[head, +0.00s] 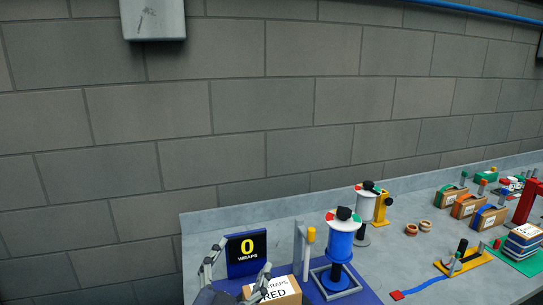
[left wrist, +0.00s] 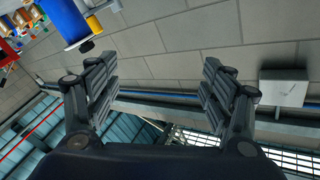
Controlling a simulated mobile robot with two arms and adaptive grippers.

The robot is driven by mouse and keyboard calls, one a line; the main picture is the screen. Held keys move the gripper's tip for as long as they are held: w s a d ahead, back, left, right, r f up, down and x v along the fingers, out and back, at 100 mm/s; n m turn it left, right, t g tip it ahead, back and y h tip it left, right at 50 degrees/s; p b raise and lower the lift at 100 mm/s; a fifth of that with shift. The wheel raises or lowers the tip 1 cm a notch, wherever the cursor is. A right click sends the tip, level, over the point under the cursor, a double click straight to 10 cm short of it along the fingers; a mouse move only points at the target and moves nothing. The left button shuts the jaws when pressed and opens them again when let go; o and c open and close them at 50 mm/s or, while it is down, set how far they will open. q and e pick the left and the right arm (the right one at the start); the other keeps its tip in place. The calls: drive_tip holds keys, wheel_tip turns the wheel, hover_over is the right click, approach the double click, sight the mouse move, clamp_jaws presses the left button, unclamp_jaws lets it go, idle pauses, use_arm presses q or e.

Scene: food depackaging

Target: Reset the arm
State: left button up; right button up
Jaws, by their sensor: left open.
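My left gripper (head: 236,268) is at the lower middle of the head view, with its two fingers spread apart. It is in front of the blue display showing "0 WRAPS" (head: 247,251) and beside a cardboard box with a white label (head: 281,290). In the left wrist view the left gripper (left wrist: 158,88) is open with nothing between its fingers; wall and ceiling show beyond it. My right gripper is not in view.
A blue spool on a stand (head: 340,246) is right of the box; a yellow-topped post (head: 310,240) stands beside it. The grey table (head: 400,255) carries several small boxes, a yellow holder (head: 463,262) and brown rings (head: 418,228) further right. A block wall (head: 240,130) rises behind.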

use_arm(q)
drive_tip(key=s+a+f+n+g+y, duration=0.2)
drive_tip(key=s+a+f+g, duration=0.3)
drive_tip(key=f, duration=0.5)
drive_tip(key=s+a+f+n+g+y, duration=0.25)
drive_tip(key=s+a+f, duration=0.35)
drive_tip(key=f, duration=0.5)
drive_tip(key=s+a+f+n+g, duration=0.15)
drive_tip(key=s+f+g, duration=0.25)
drive_tip(key=s, duration=0.5)
drive_tip(key=s+a+f+g, duration=0.2)
drive_tip(key=s+f+g, duration=0.2)
drive_tip(key=s, duration=0.5)
wheel_tip(320, 180, down, 33)
drive_tip(key=s+b, duration=0.2)
drive_tip(key=b, duration=0.4)
drive_tip(key=s+a+f+g+b, duration=0.1)
drive_tip(key=s+f+b, duration=0.1)
drive_tip(key=s+f, duration=0.6)
drive_tip(key=s+a+f+g+b, duration=0.1)
drive_tip(key=s+f+b, duration=0.2)
drive_tip(key=s+f, duration=0.5)
wheel_tip(320, 180, down, 5)
drive_tip(key=shift+a+r, duration=0.2)
drive_tip(key=shift+a, duration=0.15)
drive_tip(key=shift+y, duration=0.25)
